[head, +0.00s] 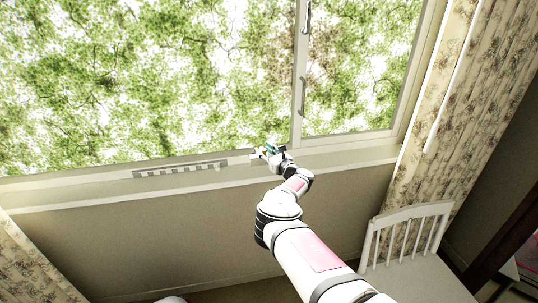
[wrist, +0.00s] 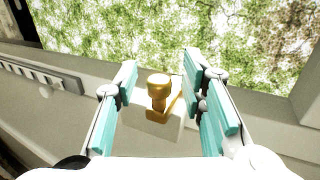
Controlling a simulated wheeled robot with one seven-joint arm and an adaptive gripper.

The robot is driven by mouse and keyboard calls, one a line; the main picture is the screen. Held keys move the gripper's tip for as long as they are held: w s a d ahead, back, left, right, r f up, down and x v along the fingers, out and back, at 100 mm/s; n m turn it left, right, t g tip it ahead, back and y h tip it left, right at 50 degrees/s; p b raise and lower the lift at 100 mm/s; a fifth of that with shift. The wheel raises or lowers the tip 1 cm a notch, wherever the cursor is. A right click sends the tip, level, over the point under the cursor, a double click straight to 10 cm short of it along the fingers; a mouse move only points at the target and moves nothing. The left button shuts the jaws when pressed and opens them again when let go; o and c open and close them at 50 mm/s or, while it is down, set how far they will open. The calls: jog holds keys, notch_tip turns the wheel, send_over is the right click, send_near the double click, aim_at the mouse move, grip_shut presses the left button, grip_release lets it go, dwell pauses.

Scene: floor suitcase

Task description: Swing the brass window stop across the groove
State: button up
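The brass window stop (wrist: 158,90) shows in the wrist view as a gold knob on a small bracket. It sits on a pale block on the sill. My gripper (wrist: 160,92) is open, with its teal finger pads on either side of the stop and clear space between pads and brass. In the head view my gripper (head: 268,151) is at the sill, near the foot of the window's upright frame, and the stop is too small or hidden to make out there. I cannot tell which strip is the groove.
A grey slotted strip (head: 180,169) lies along the sill to the left; it also shows in the wrist view (wrist: 38,76). The window (head: 150,80) stands behind. A white chair (head: 408,245) and a floral curtain (head: 440,100) are at right. The sill between strip and gripper is clear.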

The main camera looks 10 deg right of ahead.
jog(key=v, duration=1.1)
jog(key=shift+s, duration=0.4)
jog(key=shift+d, duration=0.15)
